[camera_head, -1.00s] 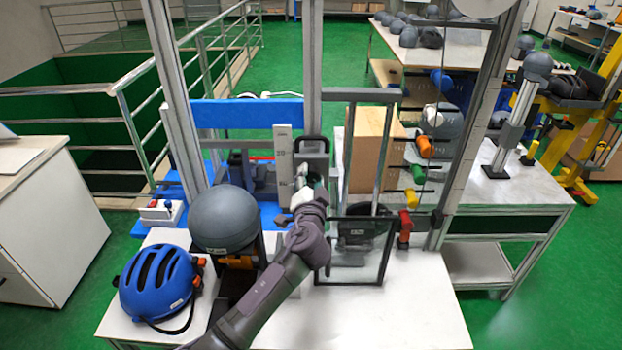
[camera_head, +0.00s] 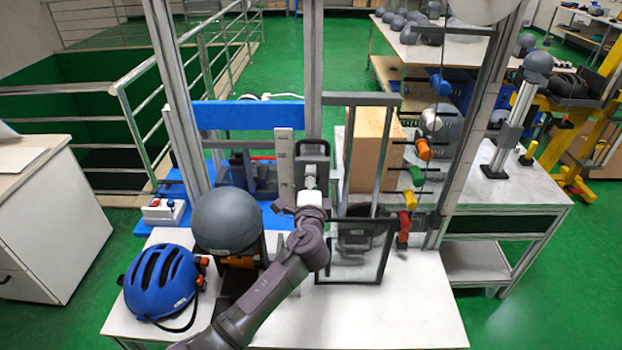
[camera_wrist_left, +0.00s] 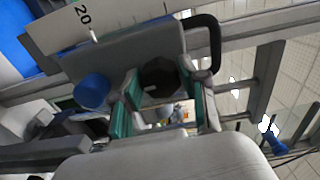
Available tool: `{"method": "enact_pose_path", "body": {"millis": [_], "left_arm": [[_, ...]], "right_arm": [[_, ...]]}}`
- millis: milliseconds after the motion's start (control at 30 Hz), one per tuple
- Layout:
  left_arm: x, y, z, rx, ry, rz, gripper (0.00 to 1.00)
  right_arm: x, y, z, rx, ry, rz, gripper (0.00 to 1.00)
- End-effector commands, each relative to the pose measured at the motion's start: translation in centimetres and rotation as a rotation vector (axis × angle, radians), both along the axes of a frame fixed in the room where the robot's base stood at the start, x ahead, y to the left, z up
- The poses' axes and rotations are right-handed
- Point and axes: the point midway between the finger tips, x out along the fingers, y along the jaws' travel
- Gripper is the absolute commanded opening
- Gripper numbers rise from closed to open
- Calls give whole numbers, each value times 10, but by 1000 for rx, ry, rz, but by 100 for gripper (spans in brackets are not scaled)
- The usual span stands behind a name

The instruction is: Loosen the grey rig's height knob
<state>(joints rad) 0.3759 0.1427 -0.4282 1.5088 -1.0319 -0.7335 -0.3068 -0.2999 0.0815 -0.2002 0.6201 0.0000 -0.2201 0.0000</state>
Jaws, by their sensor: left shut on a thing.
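My left gripper (camera_head: 310,172) reaches up to the carriage of the grey rig (camera_head: 314,60), beside the pale number scale (camera_head: 284,165). In the left wrist view, its two teal-padded fingers (camera_wrist_left: 163,95) stand on either side of a dark, faceted knob (camera_wrist_left: 160,76), and the gripper is shut on it. The knob sits on the grey carriage block (camera_wrist_left: 115,62), below the scale (camera_wrist_left: 100,22) with the number 20. The gripper hides the knob in the head view. A blue round knob (camera_wrist_left: 92,92) is left of the fingers. My right gripper is not in view.
A grey headform (camera_head: 227,221) and a blue helmet (camera_head: 161,283) stand left of my forearm. A dark-framed clear panel (camera_head: 352,250) is close on the right, with coloured knobs (camera_head: 423,150) beyond it. The white tabletop (camera_head: 400,320) is clear at front right.

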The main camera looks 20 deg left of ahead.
Motion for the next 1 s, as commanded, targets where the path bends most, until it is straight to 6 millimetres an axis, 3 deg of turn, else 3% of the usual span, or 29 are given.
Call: {"method": "enact_pose_path", "body": {"millis": [633,667,700,800,1000], "left_arm": [[0,0,1,47,10,-2,8],[0,0,2,47,10,-1,48],[0,0,1,47,10,-1,55],[0,0,1,46,11,-1,68],[0,0,1,44,12,-1,68]], "right_arm": [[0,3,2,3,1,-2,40],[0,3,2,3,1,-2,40],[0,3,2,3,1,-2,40],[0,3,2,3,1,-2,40],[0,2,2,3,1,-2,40]]}}
